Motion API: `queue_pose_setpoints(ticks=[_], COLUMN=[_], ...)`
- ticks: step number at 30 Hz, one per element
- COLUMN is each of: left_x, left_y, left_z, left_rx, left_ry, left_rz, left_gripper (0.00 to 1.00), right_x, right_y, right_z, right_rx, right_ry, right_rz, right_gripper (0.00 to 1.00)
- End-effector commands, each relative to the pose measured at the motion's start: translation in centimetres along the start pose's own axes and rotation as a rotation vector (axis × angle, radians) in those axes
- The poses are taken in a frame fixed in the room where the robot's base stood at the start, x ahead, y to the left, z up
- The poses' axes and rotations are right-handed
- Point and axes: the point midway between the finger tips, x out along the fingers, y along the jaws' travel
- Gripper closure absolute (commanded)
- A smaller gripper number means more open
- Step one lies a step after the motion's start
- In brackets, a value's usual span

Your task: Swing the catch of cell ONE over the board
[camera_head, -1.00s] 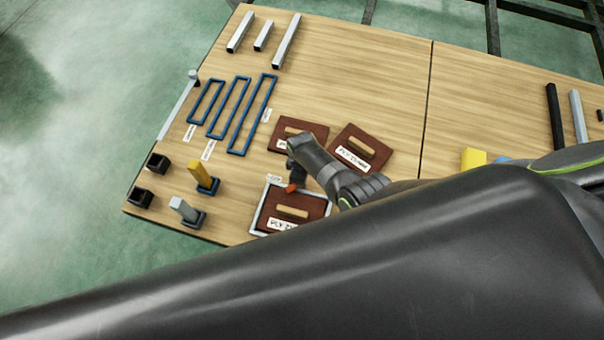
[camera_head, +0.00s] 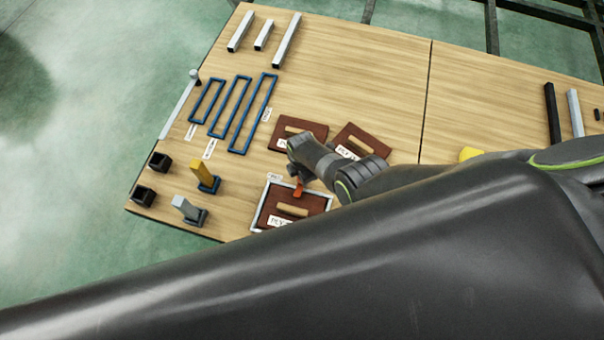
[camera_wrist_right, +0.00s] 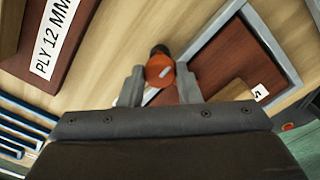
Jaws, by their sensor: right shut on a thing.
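The catch, an orange-red piece (camera_head: 298,189), stands at the top edge of the light-grey framed cell (camera_head: 254,222). A brown board (camera_head: 283,222) with a wooden handle (camera_head: 292,210) and a white label lies in that cell. My right gripper (camera_head: 297,179) reaches down to the catch. In the right wrist view my right gripper (camera_wrist_right: 160,90) has its two fingers on either side of the round orange catch (camera_wrist_right: 160,71) and is shut on it. The frame corner and brown board (camera_wrist_right: 235,52) show beyond it. My left gripper is not in view.
Two more brown boards with handles (camera_head: 290,133) (camera_head: 352,138) lie just beyond the cell. Blue frames (camera_head: 240,120), black sockets (camera_head: 160,161) and a yellow post (camera_head: 200,174) stand to the left. Grey bars (camera_head: 287,40) lie at the back. The table middle is clear.

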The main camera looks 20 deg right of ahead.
Motion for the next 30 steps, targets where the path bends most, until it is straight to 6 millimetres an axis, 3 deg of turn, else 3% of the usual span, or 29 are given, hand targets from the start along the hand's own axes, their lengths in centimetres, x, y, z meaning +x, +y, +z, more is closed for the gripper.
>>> queue_pose_setpoints(ticks=[18,19,23,24,30], left_x=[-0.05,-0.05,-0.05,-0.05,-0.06], left_y=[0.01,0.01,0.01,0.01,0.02], left_z=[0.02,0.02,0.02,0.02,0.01], left_rx=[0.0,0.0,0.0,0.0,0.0], left_ry=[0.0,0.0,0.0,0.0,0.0], left_rz=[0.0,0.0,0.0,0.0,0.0], left_gripper=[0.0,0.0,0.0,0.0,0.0], right_x=[0.05,0.05,0.04,0.04,0.02], right_y=[-0.06,-0.06,-0.05,-0.05,-0.03], right_z=[-0.06,-0.05,-0.05,-0.04,-0.03], right_rx=[-0.044,-0.044,-0.043,-0.043,-0.042], right_ry=[0.001,0.001,0.001,0.001,0.0], right_rz=[-0.001,-0.001,-0.001,-0.001,0.0], right_gripper=[0.92,0.68,0.51,0.48,0.48])
